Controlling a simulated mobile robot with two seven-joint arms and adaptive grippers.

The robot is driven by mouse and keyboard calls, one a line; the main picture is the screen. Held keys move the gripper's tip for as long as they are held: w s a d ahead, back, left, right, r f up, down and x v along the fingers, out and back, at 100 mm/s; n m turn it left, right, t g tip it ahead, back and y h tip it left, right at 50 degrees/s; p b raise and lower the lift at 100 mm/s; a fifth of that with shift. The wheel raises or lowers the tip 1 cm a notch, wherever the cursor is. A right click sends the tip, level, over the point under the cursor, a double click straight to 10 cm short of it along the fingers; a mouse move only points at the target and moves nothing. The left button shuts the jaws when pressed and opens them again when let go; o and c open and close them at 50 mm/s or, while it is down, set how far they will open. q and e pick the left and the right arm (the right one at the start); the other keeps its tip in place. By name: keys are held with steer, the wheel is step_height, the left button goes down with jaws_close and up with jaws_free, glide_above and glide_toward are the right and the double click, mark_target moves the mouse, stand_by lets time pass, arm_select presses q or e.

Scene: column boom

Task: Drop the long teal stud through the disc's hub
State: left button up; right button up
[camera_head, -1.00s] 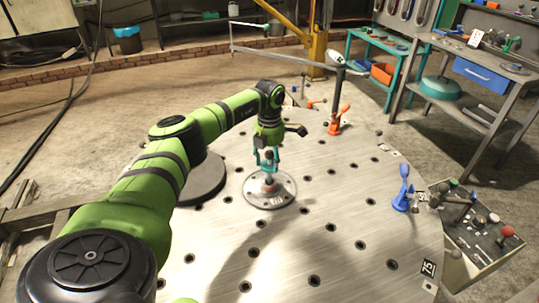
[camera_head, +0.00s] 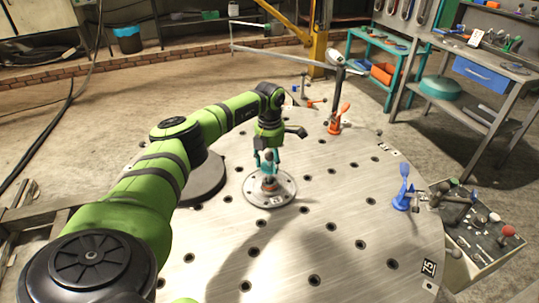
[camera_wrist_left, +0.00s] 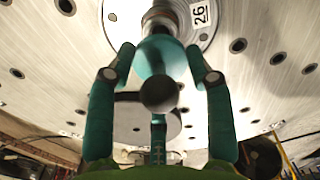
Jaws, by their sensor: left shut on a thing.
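The pale round disc (camera_head: 287,197) lies on the large perforated table, with a raised hub at its middle. My left gripper (camera_head: 268,165) points down over the hub, its teal fingers shut on the teal stud. In the left wrist view, the stud (camera_wrist_left: 153,60) stands between the fingers of the left gripper (camera_wrist_left: 160,50), its dark round knob toward the camera. Its far end meets the hub (camera_wrist_left: 161,14) in line of sight; how deep it sits is hidden. The disc (camera_wrist_left: 118,22) carries a "26" label. My right gripper is not in view.
The perforated round table (camera_head: 330,230) is mostly bare. A dark round plate (camera_head: 207,182) lies left of the disc. An orange clamp (camera_head: 338,120) stands behind at the right, a blue clamp (camera_head: 403,188) at the right edge, beside a control box (camera_head: 480,235).

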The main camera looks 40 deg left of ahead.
arm_select(q)
steer(key=shift+f+b, duration=1.65)
steer(key=shift+f, duration=1)
stand_by(2.8)
steer(key=o, duration=0.9)
steer(key=shift+r, duration=0.1)
steer(key=shift+r+p, duration=3.2)
steer(key=shift+r, duration=0.5)
steer(key=o, duration=0.6)
